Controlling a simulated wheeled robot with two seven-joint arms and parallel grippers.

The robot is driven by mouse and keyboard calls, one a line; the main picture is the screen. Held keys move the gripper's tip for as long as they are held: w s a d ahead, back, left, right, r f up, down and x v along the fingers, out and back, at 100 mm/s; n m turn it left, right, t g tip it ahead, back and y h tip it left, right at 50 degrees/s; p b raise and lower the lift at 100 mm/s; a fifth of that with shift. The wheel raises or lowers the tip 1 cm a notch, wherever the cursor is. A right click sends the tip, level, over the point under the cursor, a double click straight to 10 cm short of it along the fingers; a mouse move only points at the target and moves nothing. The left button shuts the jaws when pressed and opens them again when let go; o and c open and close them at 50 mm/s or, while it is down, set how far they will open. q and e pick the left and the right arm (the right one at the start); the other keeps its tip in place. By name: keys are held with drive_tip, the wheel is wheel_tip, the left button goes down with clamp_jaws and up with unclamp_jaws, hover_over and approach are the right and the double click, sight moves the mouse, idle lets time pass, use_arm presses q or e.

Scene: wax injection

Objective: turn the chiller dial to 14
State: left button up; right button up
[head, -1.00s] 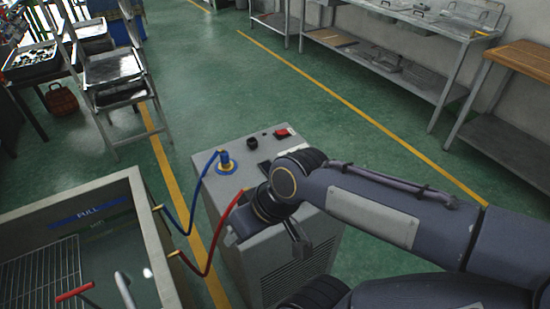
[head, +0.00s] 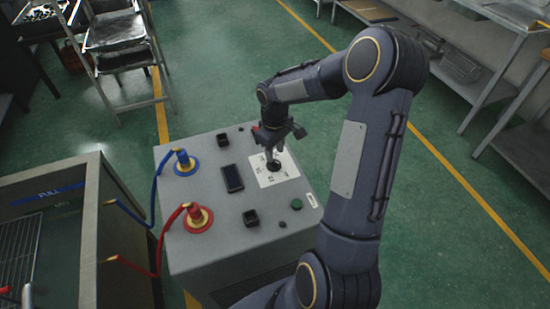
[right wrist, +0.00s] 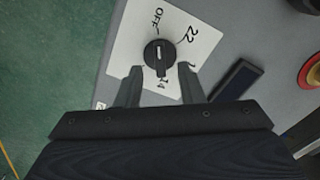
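The chiller (head: 205,245) is a grey box with controls on top. Its black dial (right wrist: 160,56) sits on a white plate (right wrist: 128,45) marked OFF, 22 and 14. In the right wrist view, 14 is below the dial, OFF above it and 22 to the upper right. The dial's narrow end and a white mark line up roughly with 14, but which end points is unclear. My right gripper (right wrist: 160,68) is open, its fingers on either side of the dial; contact is not visible. In the head view my right gripper (head: 274,148) points down over the plate. My left gripper is out of view.
Blue (head: 184,162) and red (head: 197,217) hose fittings stand on the chiller top, with a dark display (head: 232,178) between them and the plate. A tank (head: 92,215) stands at left. Metal shelves line the right.

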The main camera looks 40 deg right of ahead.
sight(275, 161)
drive_tip(key=shift+f, duration=2.05)
clamp_jaws()
